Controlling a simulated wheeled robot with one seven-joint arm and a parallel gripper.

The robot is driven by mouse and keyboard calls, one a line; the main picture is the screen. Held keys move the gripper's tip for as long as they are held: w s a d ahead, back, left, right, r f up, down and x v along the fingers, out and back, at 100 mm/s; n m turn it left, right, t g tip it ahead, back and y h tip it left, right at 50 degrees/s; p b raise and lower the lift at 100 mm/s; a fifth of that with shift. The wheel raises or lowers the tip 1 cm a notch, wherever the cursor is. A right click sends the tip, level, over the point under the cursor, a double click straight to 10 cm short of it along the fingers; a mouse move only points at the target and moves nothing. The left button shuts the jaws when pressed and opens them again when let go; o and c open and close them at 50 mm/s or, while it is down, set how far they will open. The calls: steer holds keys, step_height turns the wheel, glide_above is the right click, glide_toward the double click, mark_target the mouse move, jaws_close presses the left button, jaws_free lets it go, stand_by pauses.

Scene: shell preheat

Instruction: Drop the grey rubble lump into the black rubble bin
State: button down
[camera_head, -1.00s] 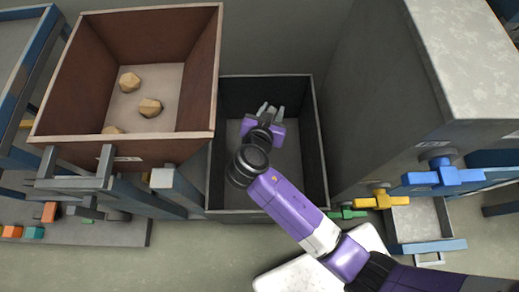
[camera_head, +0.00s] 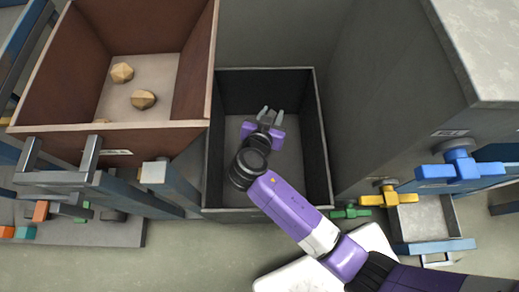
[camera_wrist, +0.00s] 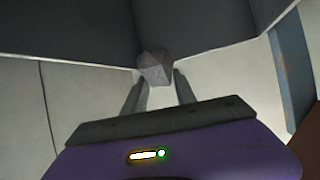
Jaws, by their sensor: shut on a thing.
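The grey rubble lump (camera_wrist: 155,67) shows in the wrist view as a faceted grey piece between my two fingertips. My gripper (camera_head: 271,113) is shut on it, and it also shows in the wrist view (camera_wrist: 158,80). In the head view my purple gripper and its fingers appear within the outline of the black rubble bin (camera_head: 324,150), towards its far half. The bin is a deep open box with dark walls and a grey floor. The lump is hard to make out in the head view. I cannot tell how deep the fingers are in the bin.
A brown bin (camera_head: 194,90) with tan lumps (camera_head: 143,99) stands at the left on a blue frame. A tall grey cabinet (camera_head: 385,90) stands close at the right, with blue (camera_head: 460,165) and yellow (camera_head: 385,197) handles. Small coloured blocks (camera_head: 40,211) lie at lower left.

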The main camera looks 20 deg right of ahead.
steer(key=c, duration=0.9)
jaws_free()
steer(key=shift+p+v, duration=1)
steer(key=shift+v, duration=2.95)
